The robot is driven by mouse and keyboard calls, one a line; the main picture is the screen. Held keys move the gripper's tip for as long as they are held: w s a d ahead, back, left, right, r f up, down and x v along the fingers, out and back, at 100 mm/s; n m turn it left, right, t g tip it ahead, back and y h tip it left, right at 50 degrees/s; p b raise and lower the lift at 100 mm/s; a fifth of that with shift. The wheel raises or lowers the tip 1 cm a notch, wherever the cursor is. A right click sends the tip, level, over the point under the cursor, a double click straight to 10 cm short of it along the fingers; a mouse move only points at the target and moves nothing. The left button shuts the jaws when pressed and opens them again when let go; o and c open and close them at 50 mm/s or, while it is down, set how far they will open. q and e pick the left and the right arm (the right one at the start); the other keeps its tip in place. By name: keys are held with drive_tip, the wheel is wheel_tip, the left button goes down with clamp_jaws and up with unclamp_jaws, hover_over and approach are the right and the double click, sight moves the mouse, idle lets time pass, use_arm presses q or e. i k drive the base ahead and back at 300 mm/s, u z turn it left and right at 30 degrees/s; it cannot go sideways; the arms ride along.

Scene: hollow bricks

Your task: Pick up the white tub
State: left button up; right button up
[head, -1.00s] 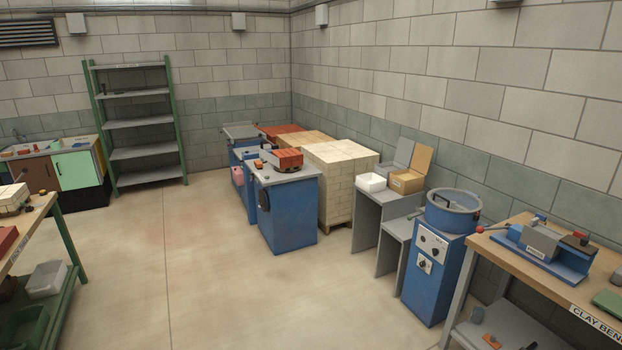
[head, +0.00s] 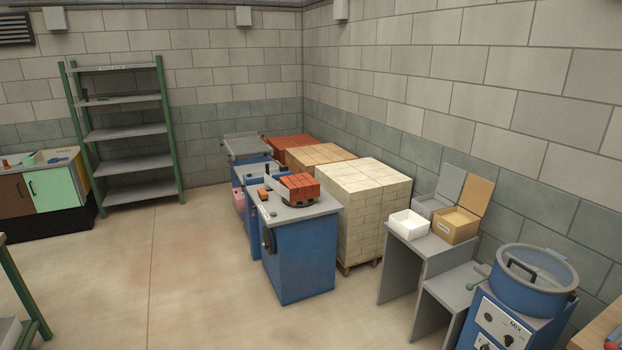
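A white tub (head: 409,226), open at the top and box-shaped, stands on the upper level of a grey stepped stand (head: 398,266) at the right of the head view. It is at the stand's front left, beside an open tan box (head: 455,227). Another white container shows in part at the bottom left edge (head: 10,333); I cannot tell what it is. Neither of my grippers is in the head view.
A blue mixer (head: 537,281) stands right of the stand. A blue machine (head: 297,252) carrying red bricks and a pallet of pale bricks (head: 364,211) stand to its left. Green-legged shelves (head: 124,137) are at the back left. The floor (head: 190,290) in front is clear.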

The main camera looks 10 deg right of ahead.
sight(407, 224)
drive_tip(key=z, duration=0.15)
drive_tip(key=i, duration=2.05)
drive_tip(key=z, duration=0.7)
drive_tip(key=i, duration=2.1)
drive_tip(key=z, duration=0.4)
